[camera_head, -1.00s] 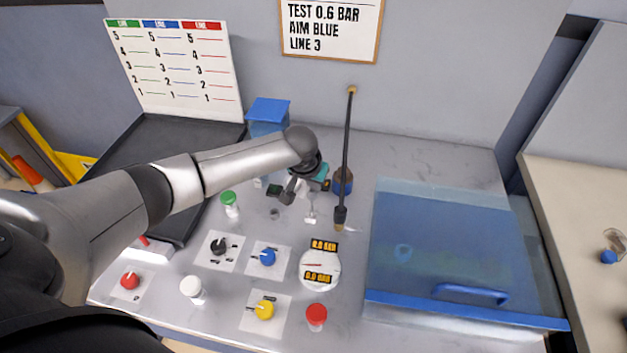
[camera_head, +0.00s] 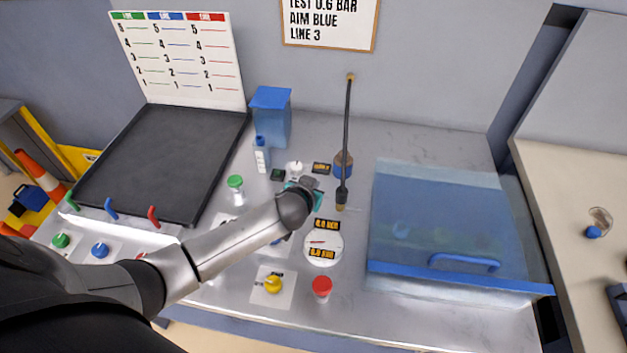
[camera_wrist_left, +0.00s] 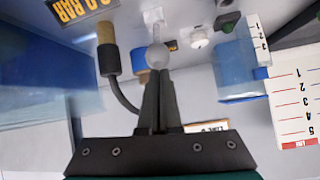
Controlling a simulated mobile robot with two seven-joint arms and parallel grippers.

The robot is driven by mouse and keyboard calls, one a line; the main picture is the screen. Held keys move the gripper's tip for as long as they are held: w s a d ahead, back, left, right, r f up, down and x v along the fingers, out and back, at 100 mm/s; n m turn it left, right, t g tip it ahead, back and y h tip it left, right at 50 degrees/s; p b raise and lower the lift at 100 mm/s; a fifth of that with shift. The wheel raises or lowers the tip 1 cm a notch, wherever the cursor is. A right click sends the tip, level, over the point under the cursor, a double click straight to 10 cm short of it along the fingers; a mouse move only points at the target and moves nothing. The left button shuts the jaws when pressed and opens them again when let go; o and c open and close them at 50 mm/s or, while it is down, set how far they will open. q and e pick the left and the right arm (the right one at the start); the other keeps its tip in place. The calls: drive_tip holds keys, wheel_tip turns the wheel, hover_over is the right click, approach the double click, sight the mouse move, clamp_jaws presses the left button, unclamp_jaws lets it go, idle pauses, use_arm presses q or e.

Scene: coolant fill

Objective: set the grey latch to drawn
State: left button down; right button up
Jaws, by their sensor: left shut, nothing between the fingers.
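The grey latch shows in the left wrist view as a pale grey round knob (camera_wrist_left: 157,57) below a small whitish plate (camera_wrist_left: 152,17). My left gripper (camera_wrist_left: 160,75) is shut and empty, its fingertips right at the knob. I cannot tell whether they touch it. In the head view my left wrist (camera_head: 295,207) covers the latch, and most of the gripper is hidden there too. My right gripper is in neither view.
A black hose (camera_head: 347,130) with a brass end stands right of my wrist. A blue-lidded clear box (camera_head: 450,215) fills the right; a black tray (camera_head: 165,155) is left.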

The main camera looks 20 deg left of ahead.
use_arm(q)
drive_tip(key=shift+s+f, duration=0.15)
drive_tip(key=shift+s, duration=0.2)
idle(0.4)
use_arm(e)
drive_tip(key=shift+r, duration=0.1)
use_arm(q)
drive_tip(key=shift+w+r+p, duration=0.3)
drive_tip(key=shift+r, duration=0.1)
drive_tip(key=s+d+r+p, duration=0.1)
drive_tip(key=s+r+p, duration=0.1)
drive_tip(key=s+r, duration=0.3)
wheel_tip(320, 180, up, 2)
drive_tip(key=shift+s+d+r+p, duration=0.1)
drive_tip(key=shift+s+d+p, duration=0.2)
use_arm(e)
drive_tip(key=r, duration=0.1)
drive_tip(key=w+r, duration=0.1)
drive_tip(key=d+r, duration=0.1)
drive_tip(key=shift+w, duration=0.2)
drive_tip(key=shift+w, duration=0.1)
